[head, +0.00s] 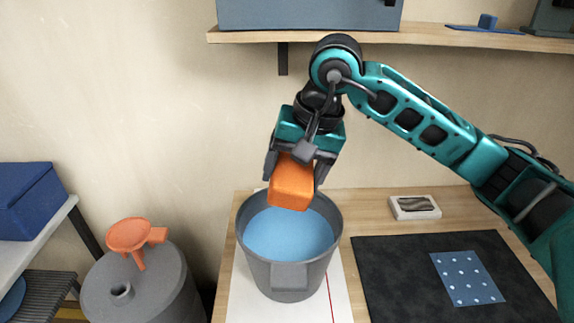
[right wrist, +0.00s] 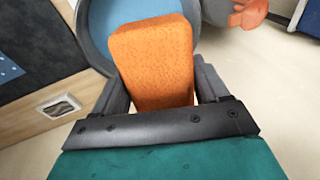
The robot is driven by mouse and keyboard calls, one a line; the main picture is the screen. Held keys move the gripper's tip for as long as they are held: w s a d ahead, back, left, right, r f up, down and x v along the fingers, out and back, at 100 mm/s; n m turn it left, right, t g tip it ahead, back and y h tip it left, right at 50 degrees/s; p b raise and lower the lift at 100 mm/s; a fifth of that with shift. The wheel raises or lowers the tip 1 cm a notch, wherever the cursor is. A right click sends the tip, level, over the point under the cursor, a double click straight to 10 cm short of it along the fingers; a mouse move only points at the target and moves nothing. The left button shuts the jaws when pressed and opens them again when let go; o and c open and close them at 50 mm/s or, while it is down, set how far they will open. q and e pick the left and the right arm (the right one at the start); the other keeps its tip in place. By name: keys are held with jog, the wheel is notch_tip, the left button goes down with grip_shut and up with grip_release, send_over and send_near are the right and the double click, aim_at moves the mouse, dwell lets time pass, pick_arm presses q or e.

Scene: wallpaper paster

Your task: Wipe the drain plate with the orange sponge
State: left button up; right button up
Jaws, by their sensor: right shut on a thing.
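The orange sponge (head: 292,184) is a block held between the fingers of my right gripper (head: 293,172). The sponge is over the grey bucket (head: 290,280), which holds blue water (head: 288,238); I cannot tell whether it touches the water. In the right wrist view the sponge (right wrist: 152,62) fills the space between both fingers, with the bucket behind it. A flat blue plate with rows of pale dots (head: 467,278), which looks like the drain plate, lies on a dark mat (head: 395,270) at the right. My left gripper is out of view.
A small framed light box (head: 414,207) lies behind the mat. A wooden shelf (head: 440,36) with boxes hangs above. An orange funnel (head: 130,235) sits on a grey drum (head: 150,290) at the left. A blue box (head: 35,200) stands at the far left.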

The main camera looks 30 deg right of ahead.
pick_arm(q)
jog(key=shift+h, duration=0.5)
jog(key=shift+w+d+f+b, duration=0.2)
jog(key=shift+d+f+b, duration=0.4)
jog(key=shift+b, duration=0.65)
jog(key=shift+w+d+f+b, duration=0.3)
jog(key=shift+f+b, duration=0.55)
jog(key=shift+b, duration=0.45)
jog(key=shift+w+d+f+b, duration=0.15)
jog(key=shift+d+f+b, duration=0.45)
jog(key=shift+b, duration=0.65)
pick_arm(e)
notch_tip(320, 180, down, 10)
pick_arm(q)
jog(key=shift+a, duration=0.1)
pick_arm(e)
jog(key=shift+r, duration=0.1)
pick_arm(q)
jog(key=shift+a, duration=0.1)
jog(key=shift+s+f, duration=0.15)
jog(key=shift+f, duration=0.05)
pick_arm(e)
jog(key=shift+f, duration=1)
jog(key=shift+f, duration=0.55)
